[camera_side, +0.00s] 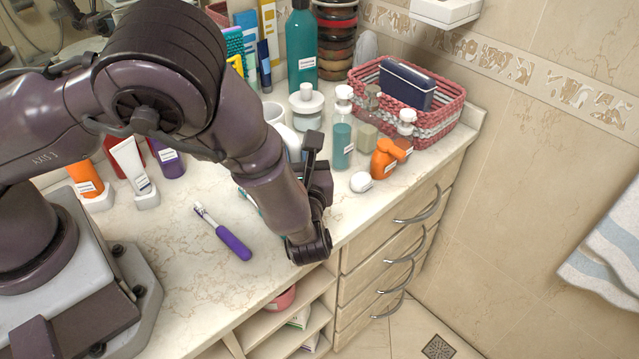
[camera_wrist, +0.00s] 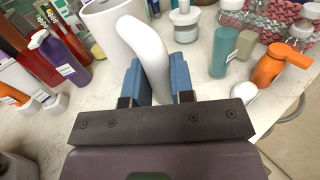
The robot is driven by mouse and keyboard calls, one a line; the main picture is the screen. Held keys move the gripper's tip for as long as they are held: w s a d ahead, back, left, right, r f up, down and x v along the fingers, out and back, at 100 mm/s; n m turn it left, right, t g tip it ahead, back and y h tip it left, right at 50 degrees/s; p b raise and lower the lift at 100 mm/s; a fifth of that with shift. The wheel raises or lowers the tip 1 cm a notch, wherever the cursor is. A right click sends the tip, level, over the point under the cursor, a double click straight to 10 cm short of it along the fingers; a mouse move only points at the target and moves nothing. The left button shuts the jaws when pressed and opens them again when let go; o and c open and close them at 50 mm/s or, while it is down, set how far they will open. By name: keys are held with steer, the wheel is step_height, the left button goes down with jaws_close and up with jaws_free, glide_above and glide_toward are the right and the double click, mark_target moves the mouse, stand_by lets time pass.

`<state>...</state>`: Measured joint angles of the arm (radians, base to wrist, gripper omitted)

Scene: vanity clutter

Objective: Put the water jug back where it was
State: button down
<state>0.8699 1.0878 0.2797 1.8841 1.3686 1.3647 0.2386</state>
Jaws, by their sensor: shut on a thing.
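The white water jug (camera_wrist: 106,27) stands upright at the top of the wrist view, its curved handle (camera_wrist: 147,50) towards me. My gripper (camera_wrist: 154,76) is shut on this handle, with one blue finger on each side. In the side view the jug (camera_side: 272,112) shows only in part behind my arm, and my gripper (camera_side: 305,155) is beside it. The jug's base is hidden, so I cannot tell whether it touches the marble counter (camera_side: 190,270).
Right of the jug stand a teal bottle (camera_side: 341,138), an orange spray bottle (camera_side: 384,160) and a white round item (camera_side: 361,182). A pink basket (camera_side: 455,105) is behind them. A purple toothbrush (camera_side: 232,243) lies on the front counter. A purple bottle (camera_wrist: 60,58) stands left.

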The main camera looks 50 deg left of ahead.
steer(key=w+f, duration=0.1)
steer(key=f, duration=0.1)
steer(key=w+f, duration=0.4)
steer(key=shift+d, duration=0.4)
steer(key=shift+f, duration=1.55)
steer(key=shift+f, duration=0.15)
steer(key=c, duration=1)
jaws_free()
